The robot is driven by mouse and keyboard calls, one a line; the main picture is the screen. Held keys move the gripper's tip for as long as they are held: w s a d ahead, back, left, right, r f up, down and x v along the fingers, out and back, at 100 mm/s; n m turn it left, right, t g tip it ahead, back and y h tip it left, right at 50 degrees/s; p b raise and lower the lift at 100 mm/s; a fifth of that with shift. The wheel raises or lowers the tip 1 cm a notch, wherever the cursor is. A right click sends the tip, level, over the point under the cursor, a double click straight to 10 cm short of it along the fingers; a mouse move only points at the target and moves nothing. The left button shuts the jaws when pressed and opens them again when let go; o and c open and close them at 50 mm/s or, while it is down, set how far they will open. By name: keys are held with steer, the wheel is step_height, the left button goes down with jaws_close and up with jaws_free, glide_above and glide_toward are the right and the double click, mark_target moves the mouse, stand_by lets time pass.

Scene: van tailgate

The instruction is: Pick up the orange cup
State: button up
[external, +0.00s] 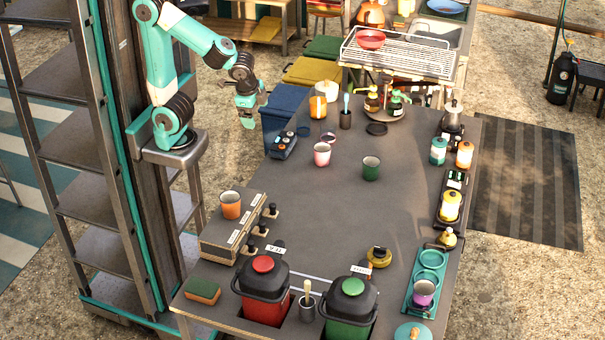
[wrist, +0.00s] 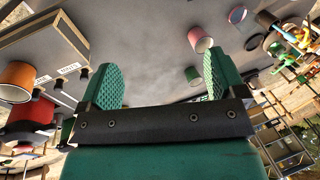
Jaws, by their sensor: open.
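The orange cup (external: 230,205) stands upright on a low box with labelled drawers (external: 227,232) at the table's left edge. The orange cup also shows in the wrist view (wrist: 17,80) at the far left, outside my fingers. My gripper (external: 248,112) is in the air left of the table's far part, well above and behind the orange cup. In the wrist view my two green fingers (wrist: 160,82) stand wide apart with nothing between them. A pink cup (external: 322,154) and a dark green cup (external: 371,168) stand upright mid-table.
Red (external: 264,290) and green (external: 348,309) lidded containers stand at the front of the table. A sponge (external: 203,291) lies left of them. Several small black-knobbed items (external: 262,231) stand beside the drawer box. The table's middle (external: 330,220) is clear.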

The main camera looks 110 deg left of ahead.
steer(key=w+d+r+m+h+p, duration=0.1)
steer(key=w+d+m+p, duration=0.1)
steer(key=d+m, duration=0.35)
steer(key=w+d+r+m+h+p, duration=0.1)
steer(key=w+d+r+m, duration=0.2)
steer(key=d, duration=0.4)
steer(key=m+g+p, duration=0.1)
steer(key=m+p, duration=0.1)
steer(key=m, duration=0.8)
glide_above(231, 207)
steer(key=s+a, duration=0.1)
steer(key=a, duration=0.2)
steer(key=f, duration=0.1)
steer(key=shift+h, duration=0.4)
steer(key=f, duration=1.1)
steer(key=shift+s+f+p, duration=0.2)
steer(key=shift+p, duration=0.15)
steer(key=shift+d+f+p, duration=0.15)
steer(key=shift+f+p, duration=0.1)
steer(key=shift+f, duration=1.3)
steer(key=shift+d+f+p, duration=0.1)
steer(key=shift+f+p, duration=0.15)
steer(key=shift+f, duration=1.25)
steer(key=c, duration=1)
